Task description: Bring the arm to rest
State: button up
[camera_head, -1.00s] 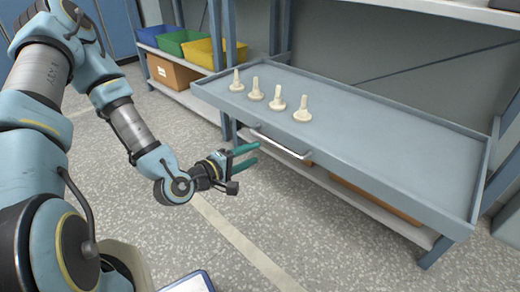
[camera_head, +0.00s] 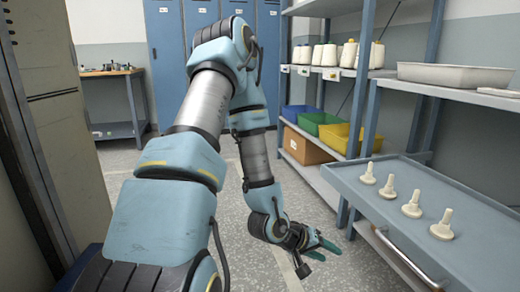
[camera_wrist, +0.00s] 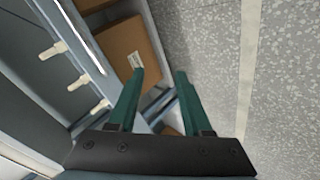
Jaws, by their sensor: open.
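My arm reaches forward and down in the head view. My gripper (camera_head: 325,248) has green fingers and hangs in the air to the left of the tray shelf, over the floor. In the wrist view its two fingers (camera_wrist: 160,78) are apart with nothing between them. Several cream bobbin holders (camera_head: 412,205) stand upright in a row on the blue-grey tray (camera_head: 450,187), to the right of my gripper and apart from it. Some of them also show at the left of the wrist view (camera_wrist: 78,82).
A shelf behind holds cones of thread (camera_head: 348,54), a white tray (camera_head: 455,75), and blue, green and yellow bins (camera_head: 345,138). A cardboard box (camera_head: 305,146) sits beneath the bins. Blue lockers (camera_head: 180,60) and a workbench (camera_head: 115,130) stand at the back. The speckled floor (camera_head: 245,265) near my gripper is clear.

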jog(key=w+a+r+y, duration=0.2)
jog(key=a+r+y, duration=0.1)
jog(key=a, duration=0.5)
jog(key=w+a+r+y, duration=0.2)
jog(key=a+r+y, duration=0.15)
jog(key=a, duration=0.45)
jog(key=s+a+r+g+y, duration=0.25)
jog(key=s+a+r, duration=0.35)
jog(key=a+r, duration=0.3)
notch_tip(320, 180, up, 28)
jog(key=p, duration=2.8)
